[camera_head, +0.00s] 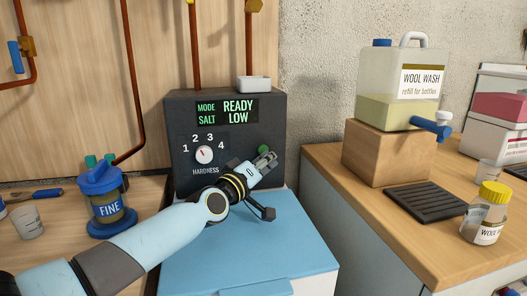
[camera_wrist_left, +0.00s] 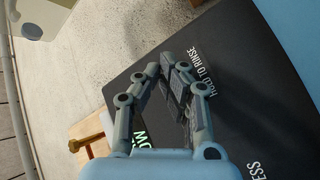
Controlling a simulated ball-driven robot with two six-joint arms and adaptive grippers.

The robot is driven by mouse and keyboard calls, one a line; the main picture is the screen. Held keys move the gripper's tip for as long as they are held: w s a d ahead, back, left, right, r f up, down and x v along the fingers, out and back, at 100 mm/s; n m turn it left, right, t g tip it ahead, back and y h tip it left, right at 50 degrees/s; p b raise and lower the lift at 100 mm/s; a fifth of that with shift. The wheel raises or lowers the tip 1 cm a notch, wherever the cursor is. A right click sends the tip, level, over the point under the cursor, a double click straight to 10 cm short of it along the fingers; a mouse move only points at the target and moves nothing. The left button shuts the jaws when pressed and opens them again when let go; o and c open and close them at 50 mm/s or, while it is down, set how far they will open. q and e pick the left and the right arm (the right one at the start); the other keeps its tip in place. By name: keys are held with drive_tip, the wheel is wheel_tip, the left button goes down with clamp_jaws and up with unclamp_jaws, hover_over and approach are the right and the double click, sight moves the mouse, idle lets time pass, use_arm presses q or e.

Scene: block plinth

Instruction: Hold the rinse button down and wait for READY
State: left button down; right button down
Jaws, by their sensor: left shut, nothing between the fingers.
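The dark softener panel (camera_head: 183,115) stands upright behind the blue lid. Its display (camera_head: 226,112) reads MODE READY and SALT LOW. A small green round part (camera_head: 263,149), apparently the rinse button, shows at the panel's right side, partly covered by my left gripper (camera_head: 267,158). My left gripper is shut and empty, its fingertips at the panel there. In the left wrist view the closed fingertips (camera_wrist_left: 170,58) lie beside the HOLD TO RINSE lettering (camera_wrist_left: 197,76); the button is hidden there. I cannot tell how far it is pressed. My right gripper is out of view.
The hardness dial (camera_head: 204,155) is left of the gripper. The blue lid (camera_head: 245,245) lies below my arm. A blue FINE filter (camera_head: 103,200) stands left. On the right counter, a wool wash jug (camera_head: 385,80) sits on a wooden block (camera_head: 385,150), near a dark drip tray (camera_head: 425,203).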

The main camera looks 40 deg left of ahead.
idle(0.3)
use_arm(q)
drive_tip(key=shift+w+a, duration=0.3)
drive_tip(key=shift+a, duration=0.05)
drive_tip(key=shift+w+a+b, duration=0.25)
drive_tip(key=shift+a+b, duration=0.05)
drive_tip(key=shift+b, duration=0.05)
idle(1.7)
drive_tip(key=shift+s+d, duration=0.1)
drive_tip(key=shift+d, duration=0.05)
drive_tip(key=shift+s+d+p, duration=0.45)
drive_tip(key=shift+d, duration=0.05)
